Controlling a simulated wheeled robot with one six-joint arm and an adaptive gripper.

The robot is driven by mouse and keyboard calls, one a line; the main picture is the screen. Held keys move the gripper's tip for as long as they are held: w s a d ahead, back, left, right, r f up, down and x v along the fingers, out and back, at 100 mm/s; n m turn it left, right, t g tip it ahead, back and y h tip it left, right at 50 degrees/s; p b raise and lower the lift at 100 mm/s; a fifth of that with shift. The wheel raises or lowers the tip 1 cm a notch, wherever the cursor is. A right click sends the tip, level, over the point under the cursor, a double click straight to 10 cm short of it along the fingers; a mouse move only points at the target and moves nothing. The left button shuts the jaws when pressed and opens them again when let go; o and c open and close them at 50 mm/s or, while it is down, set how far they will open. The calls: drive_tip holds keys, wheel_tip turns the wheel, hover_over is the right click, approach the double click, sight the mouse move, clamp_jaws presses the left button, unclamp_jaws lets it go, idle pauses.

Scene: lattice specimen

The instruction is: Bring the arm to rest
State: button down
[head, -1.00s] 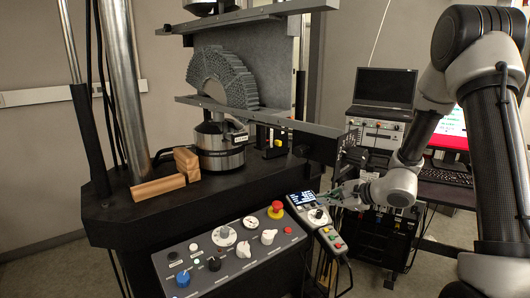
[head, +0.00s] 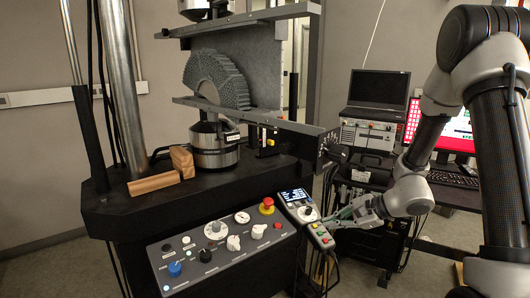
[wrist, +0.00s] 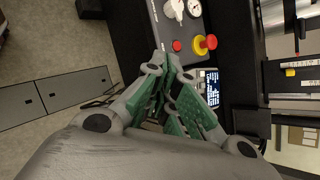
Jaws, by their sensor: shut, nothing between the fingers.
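My gripper (head: 341,217) is at the right end of the control console, beside the handheld control box (head: 309,219) with its small lit screen. In the wrist view my gripper (wrist: 170,103) shows its green-padded fingers, shut with nothing seen between them. The box's lit screen (wrist: 212,88) shows just right of the fingers. I cannot tell whether the fingertips touch the box. My arm reaches in from the right of the head view, bent at the elbow.
The console (head: 217,248) has knobs and a red emergency button (head: 266,206), which also shows in the wrist view (wrist: 206,44). The testing machine holds a grey lattice arch (head: 217,78). Wooden blocks (head: 154,183) lie on its black base. A laptop (head: 379,88) and keyboard (head: 452,179) stand at right.

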drive_tip(key=s+d+r+n+g+h, duration=0.2)
drive_tip(key=s+d+r+n+g, duration=0.15)
drive_tip(key=s, duration=0.55)
drive_tip(key=s+d+r+n+g+h, duration=0.2)
drive_tip(key=s+d+r+n, duration=0.25)
drive_tip(key=s, duration=0.35)
drive_tip(key=s+d+r+n+t+h, duration=0.2)
drive_tip(key=s+d+r+n, duration=0.1)
drive_tip(key=r, duration=0.3)
drive_tip(key=s+d+r+n+t+h, duration=0.2)
drive_tip(key=s+d+r+n+h, duration=0.1)
drive_tip(key=s+d+r, duration=0.2)
wheel_tip(320, 180, up, 2)
drive_tip(key=shift+r+n+h, duration=0.25)
drive_tip(key=shift+n+h, duration=0.05)
drive_tip(key=shift+n, duration=0.1)
drive_tip(key=shift+t, duration=0.25)
